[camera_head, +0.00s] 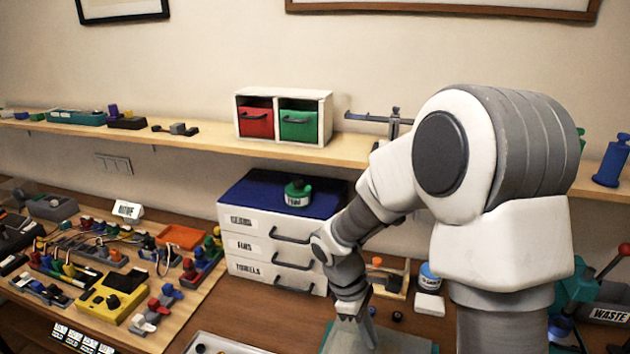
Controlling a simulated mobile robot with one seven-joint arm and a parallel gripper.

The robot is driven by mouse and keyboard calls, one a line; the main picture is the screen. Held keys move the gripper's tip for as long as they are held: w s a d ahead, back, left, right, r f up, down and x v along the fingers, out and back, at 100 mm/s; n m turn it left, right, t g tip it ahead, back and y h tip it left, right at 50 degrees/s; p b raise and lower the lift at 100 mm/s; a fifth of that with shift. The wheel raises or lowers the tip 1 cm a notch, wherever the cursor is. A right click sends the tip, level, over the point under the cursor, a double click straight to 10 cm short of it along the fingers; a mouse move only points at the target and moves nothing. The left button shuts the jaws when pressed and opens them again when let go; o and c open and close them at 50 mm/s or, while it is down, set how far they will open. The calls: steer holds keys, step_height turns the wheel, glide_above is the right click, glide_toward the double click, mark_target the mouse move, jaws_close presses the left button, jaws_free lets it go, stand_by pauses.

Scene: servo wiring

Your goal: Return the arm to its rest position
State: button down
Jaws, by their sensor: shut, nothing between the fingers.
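My arm (505,190) rises at the right and reaches left and down in front of the drawer unit. Its wrist (345,272) is beside the right edge of the drawer unit. My gripper (352,335) is low at the bottom edge of the picture, pointing down over a teal-edged surface. It is shut and holds nothing. Its fingertips are hard to make out there.
A drawer unit (262,222) with a green-capped jar (298,194) on top stands behind the arm. A wiring board (150,318) with colored parts lies left. A shelf (210,138) crosses the wall. A waste bin (608,312) and a blue-labelled jar (430,275) stand right.

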steer(key=s+d+r+m+t+y, duration=0.1)
steer(key=s+r+m+t+y, duration=0.1)
steer(key=s+r+m, duration=0.4)
steer(key=s+d+r+m+t+y, duration=0.1)
steer(key=s+r+m+t, duration=0.4)
steer(key=r, duration=0.9)
steer(key=s+m, duration=0.1)
steer(key=s, duration=0.2)
steer(key=shift+s+r+y, duration=0.35)
steer(key=shift+s+y, duration=0.05)
